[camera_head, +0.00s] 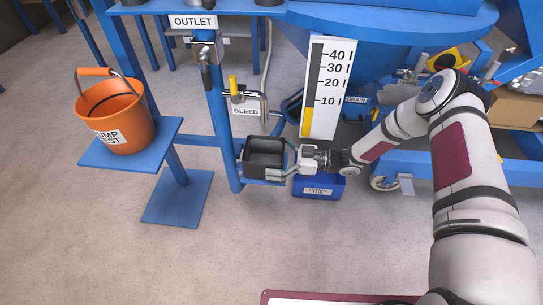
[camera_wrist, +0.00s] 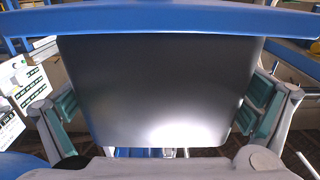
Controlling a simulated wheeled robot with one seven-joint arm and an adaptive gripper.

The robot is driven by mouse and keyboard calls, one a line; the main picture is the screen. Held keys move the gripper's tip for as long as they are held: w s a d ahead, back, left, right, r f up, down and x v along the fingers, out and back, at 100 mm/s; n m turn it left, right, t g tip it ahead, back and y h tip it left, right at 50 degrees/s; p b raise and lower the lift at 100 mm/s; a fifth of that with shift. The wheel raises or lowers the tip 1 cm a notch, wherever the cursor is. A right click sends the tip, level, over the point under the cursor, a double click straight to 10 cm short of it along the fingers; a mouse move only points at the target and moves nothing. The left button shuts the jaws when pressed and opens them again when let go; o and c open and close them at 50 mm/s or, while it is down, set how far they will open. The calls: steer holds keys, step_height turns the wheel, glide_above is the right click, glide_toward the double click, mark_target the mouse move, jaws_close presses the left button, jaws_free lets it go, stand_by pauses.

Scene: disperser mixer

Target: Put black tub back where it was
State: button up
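The black tub (camera_head: 265,158) is an open rectangular box, upright and level at the small blue shelf (camera_head: 264,182) below the bleed valve. My gripper (camera_head: 282,160) reaches in from the right, with one finger along each side of the tub. In the wrist view the tub's dark wall (camera_wrist: 165,85) fills the space between the green finger pads, which appear to touch its sides. My gripper (camera_wrist: 160,110) looks shut on it. Whether the tub's underside rests on the shelf is hidden.
The blue post (camera_head: 221,120) stands just left of the tub. The bleed valve (camera_head: 240,97) hangs above it, and the white level gauge (camera_head: 323,90) stands behind right. A blue bin (camera_head: 319,187) sits below my wrist. An orange bucket (camera_head: 117,115) stands on a blue platform at left.

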steer(key=shift+d+r, duration=0.15)
steer(key=shift+d, duration=0.05)
steer(key=d+p, duration=0.3)
steer(key=d, duration=0.8)
steer(key=shift+s+d, duration=0.2)
steer(key=shift+d, duration=0.1)
steer(key=shift+s, duration=0.1)
